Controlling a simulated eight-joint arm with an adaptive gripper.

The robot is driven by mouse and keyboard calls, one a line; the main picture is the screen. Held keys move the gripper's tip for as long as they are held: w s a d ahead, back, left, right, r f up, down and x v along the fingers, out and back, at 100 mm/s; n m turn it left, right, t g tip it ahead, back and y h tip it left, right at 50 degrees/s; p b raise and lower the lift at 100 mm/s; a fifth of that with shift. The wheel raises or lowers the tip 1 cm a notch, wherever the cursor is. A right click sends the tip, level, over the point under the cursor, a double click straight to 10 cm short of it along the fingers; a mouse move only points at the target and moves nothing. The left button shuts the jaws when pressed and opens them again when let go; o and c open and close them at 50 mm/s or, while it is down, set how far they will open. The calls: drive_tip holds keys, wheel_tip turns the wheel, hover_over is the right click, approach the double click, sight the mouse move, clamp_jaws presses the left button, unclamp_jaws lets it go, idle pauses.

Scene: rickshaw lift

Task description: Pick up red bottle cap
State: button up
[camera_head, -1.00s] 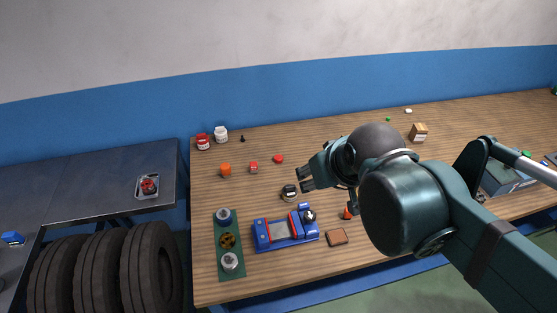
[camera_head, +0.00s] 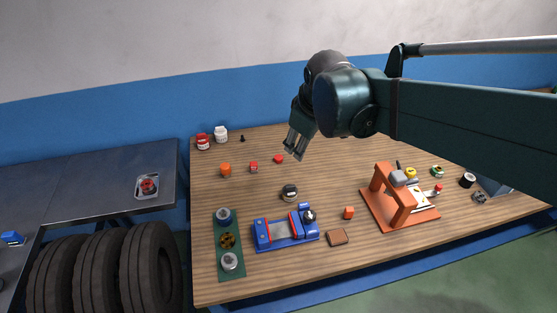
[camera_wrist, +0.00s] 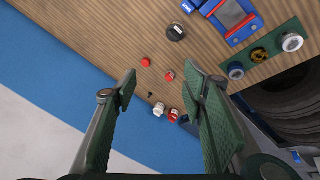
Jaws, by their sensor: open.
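The red bottle cap (camera_head: 278,159) appears to be the small flat red disc lying on the wooden table. It also shows in the wrist view (camera_wrist: 146,62), between the fingers and nearer the left one. My gripper (camera_head: 294,154) is open and empty, its fingers pointing down above the table, just right of the cap in the head view. The wrist view shows my gripper's fingers (camera_wrist: 161,72) wide apart, with nothing between them. The cap is fully visible and the fingers look clear of it.
A small red-and-white object (camera_head: 253,167) and an orange cylinder (camera_head: 225,170) lie left of the cap. A dark jar (camera_head: 290,192) stands in front. Red (camera_head: 203,141) and white (camera_head: 220,134) jars stand at the back left. A blue vise (camera_head: 285,229) and an orange press (camera_head: 395,200) are nearer.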

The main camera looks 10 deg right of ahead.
drive_tip(key=w+f+n+g, duration=0.1)
drive_tip(key=w+f+n, duration=0.25)
drive_tip(key=w, duration=0.45)
drive_tip(key=n+g, duration=0.3)
drive_tip(key=n, duration=0.8)
hover_over(277, 158)
wheel_tip(277, 158, down, 21)
drive_tip(key=shift+w+a+f+n+h+b, duration=0.15)
drive_tip(key=shift+f+n+h+b, duration=0.15)
drive_tip(key=shift+f+h, duration=0.15)
drive_tip(key=shift+f, duration=0.1)
drive_tip(key=shift+d+f, duration=0.2)
drive_tip(key=shift+f, duration=1)
